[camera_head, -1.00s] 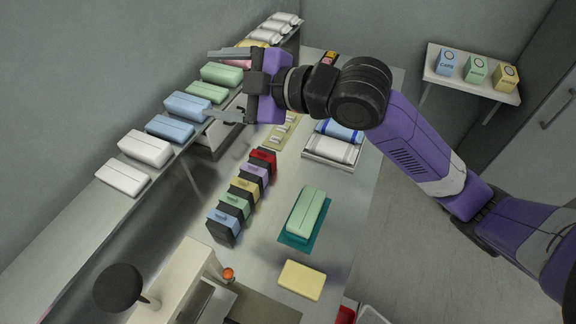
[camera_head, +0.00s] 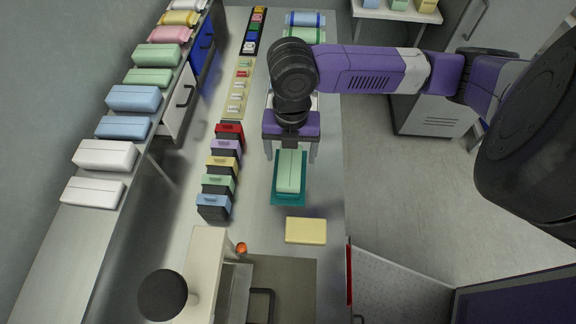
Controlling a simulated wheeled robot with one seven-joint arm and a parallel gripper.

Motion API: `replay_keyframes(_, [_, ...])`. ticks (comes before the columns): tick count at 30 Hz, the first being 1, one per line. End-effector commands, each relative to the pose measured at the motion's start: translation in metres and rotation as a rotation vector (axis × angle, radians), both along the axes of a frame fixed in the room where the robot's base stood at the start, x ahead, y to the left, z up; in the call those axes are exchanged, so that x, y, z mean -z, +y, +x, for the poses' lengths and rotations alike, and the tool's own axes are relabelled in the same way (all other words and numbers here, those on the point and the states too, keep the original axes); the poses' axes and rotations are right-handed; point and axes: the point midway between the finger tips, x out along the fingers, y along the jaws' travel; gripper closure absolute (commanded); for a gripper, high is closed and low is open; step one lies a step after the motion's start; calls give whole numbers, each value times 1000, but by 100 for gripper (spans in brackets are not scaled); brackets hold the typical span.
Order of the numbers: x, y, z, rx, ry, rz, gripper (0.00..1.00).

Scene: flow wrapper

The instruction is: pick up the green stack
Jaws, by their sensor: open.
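A light green stack (camera_head: 289,172) lies on a teal mat (camera_head: 289,200) on the steel table, right of the row of coloured boxes. My gripper (camera_head: 291,155) points down over the far end of the stack. Its jaws are open, one finger on the left of the stack and one on the right. I cannot tell how high the fingertips are above the mat. The far end of the stack is partly hidden by the gripper.
A pale yellow block (camera_head: 306,231) lies just in front of the mat. The row of coloured boxes (camera_head: 220,170) stands to the left. A white machine (camera_head: 205,275) with an orange knob (camera_head: 241,248) is at the front. Wrapped packs (camera_head: 134,98) line the left shelf.

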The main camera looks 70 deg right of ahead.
Motion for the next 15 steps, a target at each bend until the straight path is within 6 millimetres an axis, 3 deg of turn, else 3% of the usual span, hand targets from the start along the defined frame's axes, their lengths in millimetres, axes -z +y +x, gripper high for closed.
replay_keyframes(15, [59,2,2,4,-2,2,20])
